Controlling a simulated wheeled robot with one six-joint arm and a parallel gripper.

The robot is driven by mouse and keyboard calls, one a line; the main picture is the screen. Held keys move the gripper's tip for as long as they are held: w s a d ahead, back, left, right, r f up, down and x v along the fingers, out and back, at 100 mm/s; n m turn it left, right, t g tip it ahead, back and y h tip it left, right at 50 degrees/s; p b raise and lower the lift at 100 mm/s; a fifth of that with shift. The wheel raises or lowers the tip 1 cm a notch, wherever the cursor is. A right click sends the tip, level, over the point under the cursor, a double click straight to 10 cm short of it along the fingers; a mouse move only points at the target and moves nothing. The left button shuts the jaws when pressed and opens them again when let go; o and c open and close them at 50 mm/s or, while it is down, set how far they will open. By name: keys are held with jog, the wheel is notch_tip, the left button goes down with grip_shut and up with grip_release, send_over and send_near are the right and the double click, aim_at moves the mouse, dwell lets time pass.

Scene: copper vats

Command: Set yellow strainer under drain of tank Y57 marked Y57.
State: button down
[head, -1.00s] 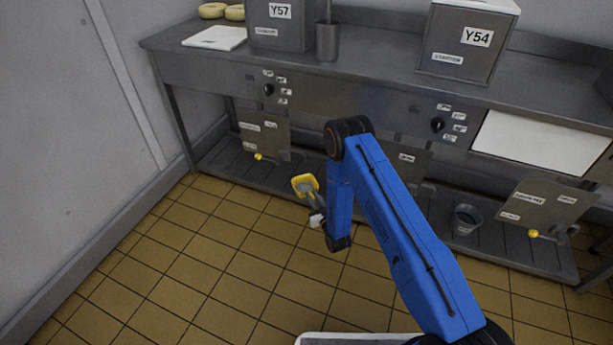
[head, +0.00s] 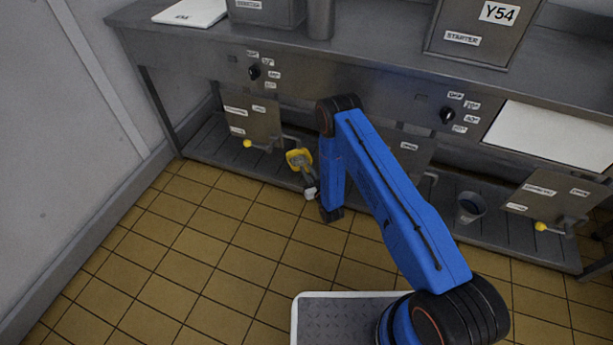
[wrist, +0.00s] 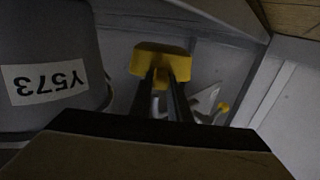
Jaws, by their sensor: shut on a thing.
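My gripper (head: 309,188) is shut on the yellow strainer (head: 299,158), held near the front edge of the low shelf, below the counter. In the wrist view the strainer (wrist: 160,62) shows at the tips of my two dark fingers (wrist: 164,84). The grey tank (head: 267,14) at the back left bore the Y57 mark a second ago; now its top is cut off. Below it hangs a labelled grey panel (head: 252,122) with a yellow-knobbed valve (head: 247,143) and a pipe (head: 290,138). The strainer is just right of this pipe; I cannot tell its height.
A grey body (wrist: 50,65) marked Y573, upside down, is close on the wrist view's left. A metal cup (head: 470,206) stands on the low shelf (head: 205,148) at right, near another yellow-knobbed valve (head: 541,226). Tank Y54 (head: 478,45) stands above. The tiled floor (head: 190,250) is clear.

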jog(key=shift+f, duration=2.2)
jog(key=shift+f, duration=0.1)
jog(key=c, duration=1.7)
grip_release()
jog(key=shift+o, duration=0.2)
jog(key=v, duration=1.2)
